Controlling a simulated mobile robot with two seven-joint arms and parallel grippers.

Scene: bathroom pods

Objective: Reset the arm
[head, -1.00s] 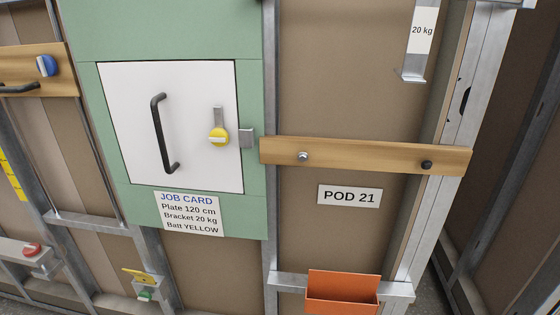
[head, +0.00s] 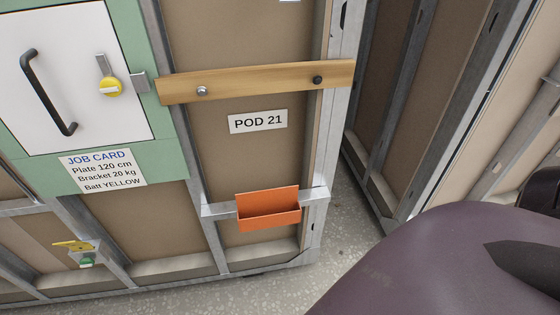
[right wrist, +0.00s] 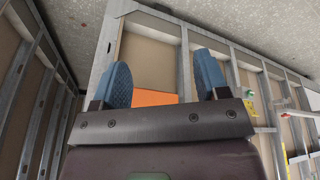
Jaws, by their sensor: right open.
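My right gripper (right wrist: 162,66) shows in the right wrist view. Its two blue finger pads stand wide apart with nothing between them. Beyond the pads, part of an orange holder (right wrist: 155,98) shows low on the framed wall, partly hidden by the gripper. In the head view my purple right arm fills the lower right, and its gripper fingers are not seen there. My left gripper is in neither view.
In the head view a white door (head: 75,75) with a black handle is at the left. A wooden rail (head: 255,82), a POD 21 sign (head: 258,121) and the orange holder (head: 268,210) are on the wall. Speckled floor (head: 270,290) is open below.

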